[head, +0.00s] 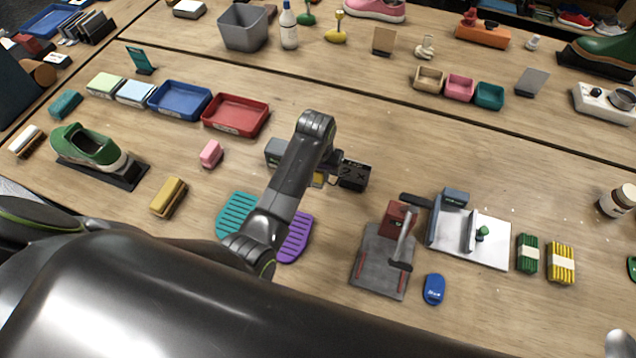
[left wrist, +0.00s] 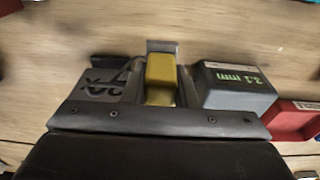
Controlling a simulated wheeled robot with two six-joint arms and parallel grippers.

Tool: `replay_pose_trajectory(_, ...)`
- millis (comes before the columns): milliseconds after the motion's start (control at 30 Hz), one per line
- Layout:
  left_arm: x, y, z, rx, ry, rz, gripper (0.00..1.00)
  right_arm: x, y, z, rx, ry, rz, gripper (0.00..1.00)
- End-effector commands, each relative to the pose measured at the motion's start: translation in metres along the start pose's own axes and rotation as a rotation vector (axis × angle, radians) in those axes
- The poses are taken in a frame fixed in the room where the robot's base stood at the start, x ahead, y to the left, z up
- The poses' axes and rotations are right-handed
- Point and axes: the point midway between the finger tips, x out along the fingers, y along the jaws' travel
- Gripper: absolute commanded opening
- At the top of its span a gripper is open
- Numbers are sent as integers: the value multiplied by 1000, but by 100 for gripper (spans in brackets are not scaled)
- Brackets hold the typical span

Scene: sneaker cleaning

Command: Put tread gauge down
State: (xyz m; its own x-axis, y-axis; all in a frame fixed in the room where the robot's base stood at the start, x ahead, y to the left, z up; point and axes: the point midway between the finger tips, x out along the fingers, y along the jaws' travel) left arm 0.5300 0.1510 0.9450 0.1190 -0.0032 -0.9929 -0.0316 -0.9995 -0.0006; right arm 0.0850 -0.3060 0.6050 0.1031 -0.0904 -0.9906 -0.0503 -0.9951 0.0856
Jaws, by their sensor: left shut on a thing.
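The tread gauge (head: 276,151) has a grey body and a yellow part. In the left wrist view its grey body (left wrist: 235,85) shows green figures reading 2.1 mm, and the yellow part (left wrist: 161,78) sits between my jaws. My left gripper (head: 321,178) is shut on the gauge over the middle of the table, behind the teal and purple ribbed pads. I cannot tell whether the gauge touches the table. My forearm hides part of it. My right gripper is not in view.
A red tray (head: 236,114) and a blue tray (head: 180,100) lie behind to the left. A pink block (head: 211,154) is left of the gauge. The teal pad (head: 236,212) and purple pad (head: 297,238) lie in front. A grey plate (head: 378,268) stands right. The table behind the gripper is clear.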

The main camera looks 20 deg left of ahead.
Motion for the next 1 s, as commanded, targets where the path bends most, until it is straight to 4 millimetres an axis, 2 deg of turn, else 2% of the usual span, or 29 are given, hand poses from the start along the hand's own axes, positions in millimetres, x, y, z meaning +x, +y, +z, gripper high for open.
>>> replay_pose_trajectory(100, 14, 0, 2, 1, 0, 0, 7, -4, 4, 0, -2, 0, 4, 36)
replay_pose_trajectory(267, 25, 0, 3, 2, 0, 0, 7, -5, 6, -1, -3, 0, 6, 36)
replay_pose_trajectory(500, 55, 0, 6, 3, 0, 0, 7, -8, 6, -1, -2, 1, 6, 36)
replay_pose_trajectory(967, 63, 0, 7, 2, 2, 0, 7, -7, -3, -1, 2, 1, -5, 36)
replay_pose_trajectory(1000, 64, 0, 7, 2, 2, 0, 28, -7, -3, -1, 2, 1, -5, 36)
